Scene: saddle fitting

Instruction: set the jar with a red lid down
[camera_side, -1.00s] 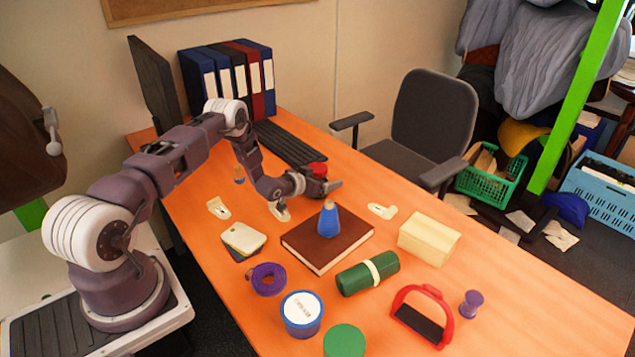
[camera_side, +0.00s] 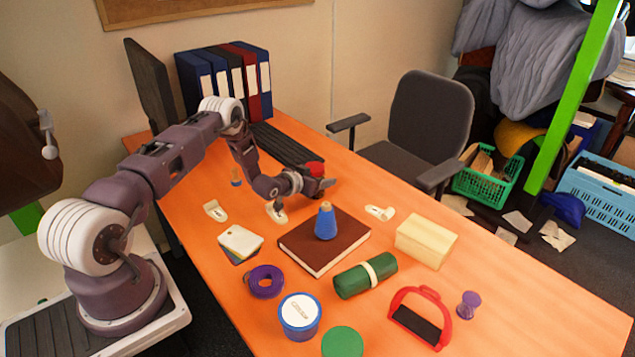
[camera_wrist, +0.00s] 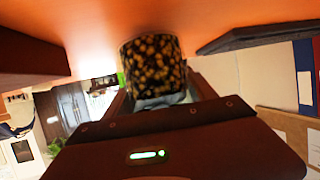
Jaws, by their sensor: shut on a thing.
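The jar with a red lid is in my gripper (camera_side: 318,184). In the side view its red lid (camera_side: 315,168) shows above the fingers, and the rest is mostly hidden by them. In the wrist view the jar (camera_wrist: 153,68) is clear with dark and golden contents, held between the fingers. The jar looks roughly upright and close to the orange table (camera_side: 400,190); I cannot tell whether it touches. My gripper is shut on it, behind the brown book (camera_side: 290,245).
A blue cone (camera_side: 326,222) stands on the book. A cream hook (camera_side: 380,212) lies right of it, near a cream block (camera_side: 426,240). The keyboard (camera_side: 285,145) lies behind my gripper. A chair (camera_side: 425,130) stands at the far edge. Free table lies right of my gripper.

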